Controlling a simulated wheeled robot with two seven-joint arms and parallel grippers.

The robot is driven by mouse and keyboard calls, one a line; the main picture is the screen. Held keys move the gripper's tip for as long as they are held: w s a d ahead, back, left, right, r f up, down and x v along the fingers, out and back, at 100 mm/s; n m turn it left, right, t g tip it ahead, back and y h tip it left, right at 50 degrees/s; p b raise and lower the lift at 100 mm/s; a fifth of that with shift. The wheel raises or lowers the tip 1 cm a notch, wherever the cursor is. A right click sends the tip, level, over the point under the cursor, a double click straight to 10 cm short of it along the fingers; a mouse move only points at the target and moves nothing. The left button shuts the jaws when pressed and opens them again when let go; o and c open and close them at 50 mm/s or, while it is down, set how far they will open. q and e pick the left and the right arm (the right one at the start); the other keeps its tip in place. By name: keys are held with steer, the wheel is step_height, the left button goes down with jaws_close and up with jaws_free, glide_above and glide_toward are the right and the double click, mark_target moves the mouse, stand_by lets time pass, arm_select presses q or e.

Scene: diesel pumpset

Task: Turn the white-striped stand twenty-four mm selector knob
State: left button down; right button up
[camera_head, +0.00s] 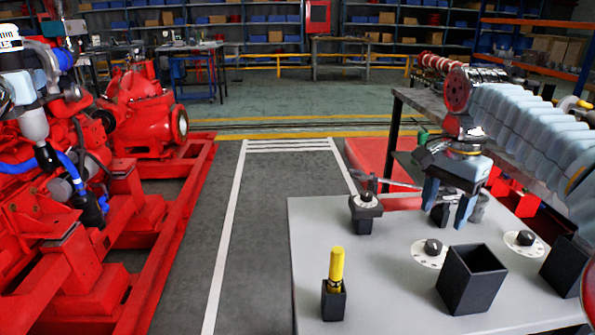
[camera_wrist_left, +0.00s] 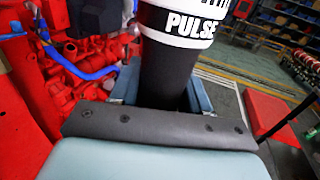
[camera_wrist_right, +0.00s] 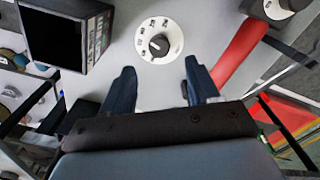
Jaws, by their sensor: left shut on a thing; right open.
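Three dark selector knobs show on the grey table. One (camera_head: 432,246) sits on a round white marked dial and also shows in the right wrist view (camera_wrist_right: 158,46), ahead of and between the fingers. Another (camera_head: 524,238) has a similar dial at right. The third (camera_head: 366,198) tops a small dark stand. I cannot tell which stand has white stripes. My right gripper (camera_head: 454,216) is open and empty above the table, apart from the knobs. My left gripper (camera_wrist_left: 160,92) is shut on a dark cylinder (camera_wrist_left: 165,65) with a white band reading PULSE.
The grey table (camera_head: 400,290) also holds a yellow-topped item (camera_head: 336,268) in a small black holder. An open black box (camera_head: 472,280) stands close to the middle dial, and another (camera_head: 568,265) is at right. Red machinery (camera_head: 150,220) fills the left; the floor between is clear.

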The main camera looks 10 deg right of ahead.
steer(key=shift+r, duration=2.25)
